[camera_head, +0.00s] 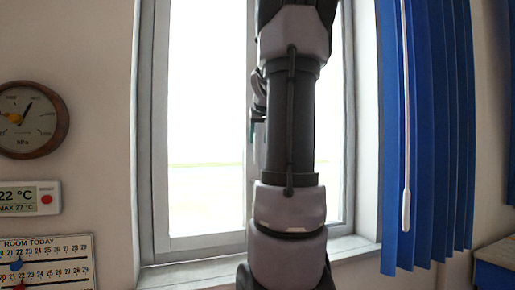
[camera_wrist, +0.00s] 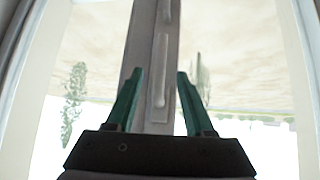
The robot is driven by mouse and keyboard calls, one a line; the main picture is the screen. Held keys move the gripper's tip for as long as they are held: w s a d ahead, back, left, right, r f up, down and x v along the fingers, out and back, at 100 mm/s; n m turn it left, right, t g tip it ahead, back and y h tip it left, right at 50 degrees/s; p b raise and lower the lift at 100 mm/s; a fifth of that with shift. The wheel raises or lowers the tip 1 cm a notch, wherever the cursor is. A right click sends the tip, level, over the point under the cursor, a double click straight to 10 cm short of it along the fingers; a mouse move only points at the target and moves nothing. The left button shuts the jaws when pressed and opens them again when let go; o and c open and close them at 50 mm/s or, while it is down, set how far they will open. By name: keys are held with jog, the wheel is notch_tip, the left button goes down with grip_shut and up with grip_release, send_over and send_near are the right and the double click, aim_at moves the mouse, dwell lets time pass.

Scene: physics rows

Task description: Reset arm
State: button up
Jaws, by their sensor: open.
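My arm stands upright in front of the window (camera_head: 205,110) in the head view and covers its middle. In the wrist view my gripper (camera_wrist: 160,74) is open, with two green fingers spread apart and nothing held between them. A pale window post with a long handle (camera_wrist: 160,60) shows between and beyond the fingers. I cannot tell how far the fingertips are from the handle. In the head view my gripper is mostly hidden behind the arm; only a small green part shows at its left edge.
Blue vertical blinds (camera_head: 434,130) with a white wand (camera_head: 406,205) hang right of the window. A round gauge (camera_head: 30,118), a temperature display (camera_head: 28,198) and a calendar board (camera_head: 48,262) are on the left wall. The sill (camera_head: 195,272) runs below; a wooden-edged piece (camera_head: 495,262) stands lower right.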

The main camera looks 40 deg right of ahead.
jog(key=shift+v, duration=1.05)
jog(key=s+a+f+y, duration=0.2)
jog(key=s+a+f, duration=0.2)
jog(key=a, duration=0.6)
jog(key=s+a+f+y, duration=0.2)
jog(key=s+a+f, duration=0.3)
jog(key=s+a, duration=0.3)
jog(key=s+a+f+n+y, duration=0.1)
jog(key=s+a+f, duration=0.3)
jog(key=a, duration=1)
jog(key=shift+s+f+g+y, duration=0.4)
jog(key=shift+s+y, duration=0.2)
jog(key=shift+s, duration=0.6)
